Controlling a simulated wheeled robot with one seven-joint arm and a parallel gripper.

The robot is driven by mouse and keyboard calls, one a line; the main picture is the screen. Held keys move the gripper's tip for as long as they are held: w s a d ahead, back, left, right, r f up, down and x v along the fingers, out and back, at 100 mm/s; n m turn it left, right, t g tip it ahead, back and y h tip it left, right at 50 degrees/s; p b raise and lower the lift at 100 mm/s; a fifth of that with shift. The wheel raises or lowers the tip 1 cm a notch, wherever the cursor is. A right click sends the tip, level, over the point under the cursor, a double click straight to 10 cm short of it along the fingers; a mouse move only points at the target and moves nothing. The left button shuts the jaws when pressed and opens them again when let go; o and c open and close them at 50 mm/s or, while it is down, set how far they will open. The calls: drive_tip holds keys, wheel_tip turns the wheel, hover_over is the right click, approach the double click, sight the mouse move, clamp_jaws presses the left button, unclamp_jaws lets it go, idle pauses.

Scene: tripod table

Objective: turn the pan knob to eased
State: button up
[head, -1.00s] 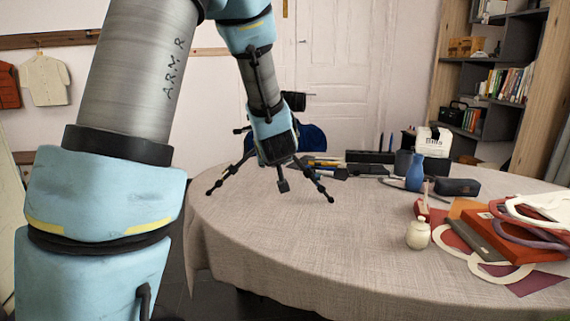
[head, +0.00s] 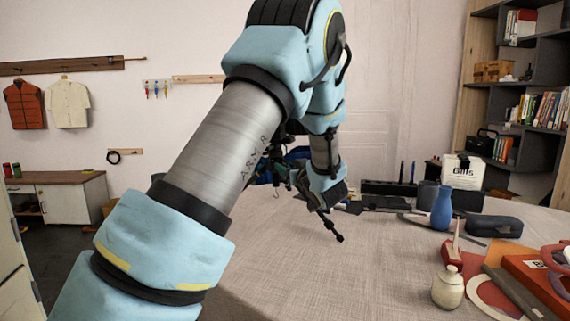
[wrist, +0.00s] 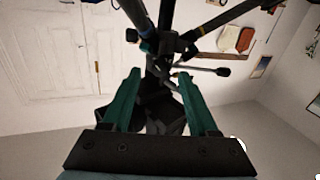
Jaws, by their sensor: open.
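A black tripod (wrist: 160,62) fills the middle of the wrist view, with its legs spreading toward the top. My gripper (wrist: 160,75) is open, its two green fingers on either side of the tripod's central part. A dark rod with a thick end (wrist: 222,72) sticks out to the right of the tripod. I cannot tell which small dark part is the pan knob, or whether either finger touches it. In the head view the tripod (head: 330,226) stands on the table, mostly hidden behind my arm; one leg and its foot show.
The round table (head: 370,285) has bare cloth at its front and middle. A blue vase (head: 441,208), a dark case (head: 487,225) and a small cream jar (head: 447,288) stand to the right. An orange-red book (head: 535,280) lies at the right edge.

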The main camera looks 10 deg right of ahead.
sight(281, 161)
drive_tip(key=shift+w+a, duration=0.2)
drive_tip(key=shift+w, duration=1.15)
drive_tip(key=shift+c, duration=0.3)
clamp_jaws()
